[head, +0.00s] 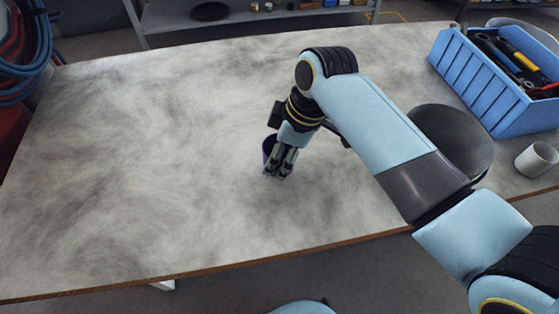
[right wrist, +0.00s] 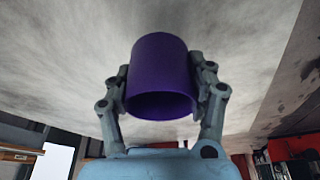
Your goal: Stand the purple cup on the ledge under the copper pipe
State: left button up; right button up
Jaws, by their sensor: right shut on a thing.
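The purple cup (head: 267,145) is over the middle of the grey worktop in the head view, partly hidden behind my right gripper (head: 280,172). In the right wrist view the purple cup (right wrist: 160,62) sits between the two fingers of my right gripper (right wrist: 163,72), which is shut on its sides. Its open rim faces the lower part of that view. I cannot tell whether the cup touches the worktop. My left gripper is not in view. Neither the copper pipe nor the ledge can be made out.
The worktop (head: 130,150) is bare on the left and in the middle. A blue tool crate (head: 485,85) stands at the back right, with a pale mug (head: 536,160) in front of it. A dark round thing (head: 455,138) lies partly behind my right arm. A grey shelf (head: 250,16) is beyond the far edge.

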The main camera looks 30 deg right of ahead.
jog(key=shift+f, duration=1.9)
jog(key=o, duration=1.2)
jog(key=shift+f, duration=0.15)
